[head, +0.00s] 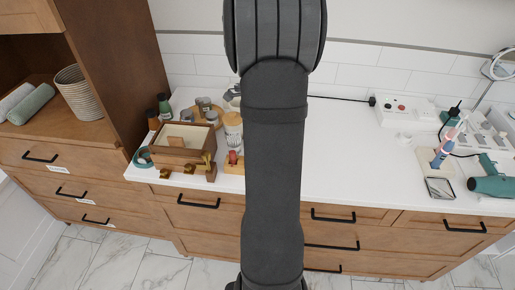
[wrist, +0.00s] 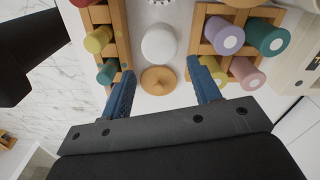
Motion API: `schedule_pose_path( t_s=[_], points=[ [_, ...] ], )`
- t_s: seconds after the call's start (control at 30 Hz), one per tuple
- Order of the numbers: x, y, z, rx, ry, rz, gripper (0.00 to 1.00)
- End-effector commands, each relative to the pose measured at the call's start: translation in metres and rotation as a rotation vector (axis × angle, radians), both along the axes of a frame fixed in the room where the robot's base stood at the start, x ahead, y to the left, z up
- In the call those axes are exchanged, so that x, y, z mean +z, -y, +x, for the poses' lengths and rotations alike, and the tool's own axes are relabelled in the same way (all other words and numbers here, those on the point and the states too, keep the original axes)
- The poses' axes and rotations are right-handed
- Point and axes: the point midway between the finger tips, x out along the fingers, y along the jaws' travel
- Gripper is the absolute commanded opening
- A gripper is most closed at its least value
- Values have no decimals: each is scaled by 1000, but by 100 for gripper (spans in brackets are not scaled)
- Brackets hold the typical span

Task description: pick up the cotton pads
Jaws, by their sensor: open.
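My gripper (wrist: 160,68) is open in the wrist view, its two blue fingers apart with nothing held between them. Between and just beyond the fingertips are a round wooden lid-like disc with a small knob (wrist: 158,80) and a round white object (wrist: 159,45), which may be the cotton pads; I cannot tell for sure. In the head view my dark arm crosses the middle of the picture and hides the gripper. A pale jar-like container (head: 233,122) stands just left of the arm on the white counter; I cannot identify the cotton pads there.
In the wrist view, wooden racks with coloured cylinders stand close on the left (wrist: 118,35) and right (wrist: 205,45). In the head view a wooden box (head: 184,156) is left of my arm. A teal hairdryer (head: 490,187) lies far right. The counter's middle right is clear.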

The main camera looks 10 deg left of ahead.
Motion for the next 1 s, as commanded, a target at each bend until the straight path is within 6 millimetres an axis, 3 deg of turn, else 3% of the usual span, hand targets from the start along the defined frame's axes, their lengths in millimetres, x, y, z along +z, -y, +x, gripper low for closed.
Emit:
schedule_pose_path(
  t_s=[0.1,0.37,0.6,0.9,0.93,1.0],
  points=[
    [-18,0,0,0,-1,0,57],
    [-37,-1,0,0,-2,-1,57],
    [-72,-3,0,-1,-2,-1,57],
    [-78,-2,0,-1,1,-1,57],
    [-78,-2,0,-1,1,-1,55],
    [-78,-2,0,-1,1,-1,41]
  ],
)
